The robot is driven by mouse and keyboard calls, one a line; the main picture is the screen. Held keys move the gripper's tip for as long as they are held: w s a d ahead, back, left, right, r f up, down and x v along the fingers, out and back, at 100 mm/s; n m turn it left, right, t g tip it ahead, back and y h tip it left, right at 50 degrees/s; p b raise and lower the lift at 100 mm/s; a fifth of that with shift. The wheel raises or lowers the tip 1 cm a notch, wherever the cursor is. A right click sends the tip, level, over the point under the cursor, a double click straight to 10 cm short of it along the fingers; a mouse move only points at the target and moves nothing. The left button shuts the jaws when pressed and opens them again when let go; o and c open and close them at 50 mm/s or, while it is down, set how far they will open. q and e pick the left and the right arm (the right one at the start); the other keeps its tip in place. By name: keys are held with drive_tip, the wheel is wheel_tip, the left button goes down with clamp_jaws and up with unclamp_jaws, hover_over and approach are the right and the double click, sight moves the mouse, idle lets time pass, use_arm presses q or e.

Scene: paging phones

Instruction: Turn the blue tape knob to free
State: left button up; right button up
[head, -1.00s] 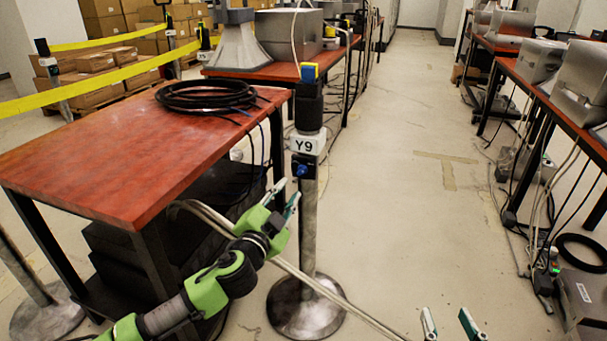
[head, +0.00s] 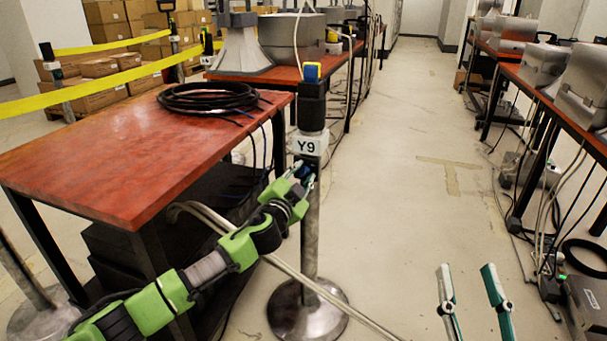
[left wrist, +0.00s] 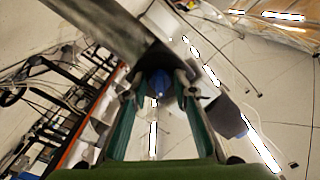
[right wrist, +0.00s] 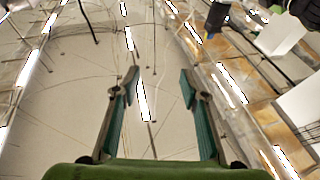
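The post (head: 310,225) labelled Y9 stands upright beside the red table, with a black head (head: 312,108) on top. The small blue tape knob (head: 306,171) sits on the post just below the label, partly hidden by my gripper. My left gripper (head: 301,170) is at the knob. In the left wrist view the blue knob (left wrist: 158,84) lies between the two fingertips (left wrist: 159,86), with a small gap seeming to show at the sides; contact is not clear. My right gripper (head: 467,270) is open and empty over the floor, low in the head view; its spread fingers show in the right wrist view (right wrist: 158,80).
The red table (head: 120,150) with a black cable coil (head: 207,97) stands left of the post. Yellow tape (head: 100,80) runs between posts behind it. A pale bar (head: 270,262) crosses near the post base. The aisle floor (head: 410,200) to the right is clear.

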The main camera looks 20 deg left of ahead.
use_arm(q)
clamp_jaws()
